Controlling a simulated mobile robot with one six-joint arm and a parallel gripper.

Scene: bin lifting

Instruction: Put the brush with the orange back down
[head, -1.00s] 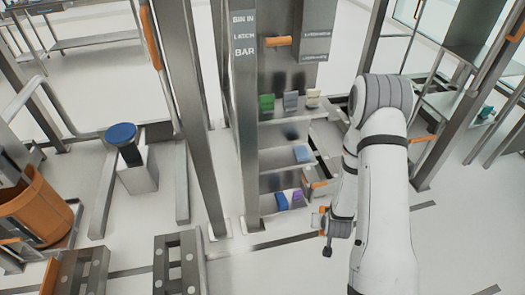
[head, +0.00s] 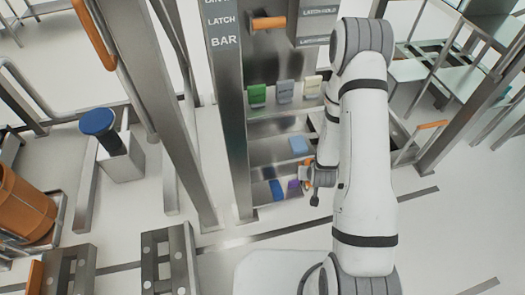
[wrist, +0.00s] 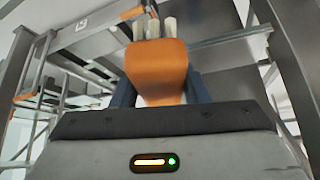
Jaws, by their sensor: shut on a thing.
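The orange-backed brush (wrist: 157,70) fills the middle of the wrist view, with its orange back towards the camera and pale tufts or blocks at its far end. My gripper (wrist: 155,92) is shut on it, with one dark blue finger on each side. In the head view my gripper (head: 309,180) is in front of the right side of the lower shelves, with a little orange showing beside it. The brush is mostly hidden there by my wrist. I cannot tell whether it touches a shelf.
The shelf unit (head: 265,150) holds green (head: 257,95), grey (head: 285,91) and cream (head: 312,86) blocks on top, a light blue block (head: 299,144) midway, and blue (head: 276,189) and purple (head: 293,185) ones below. A steel post (head: 160,110) stands left. Floor in front is partly clear.

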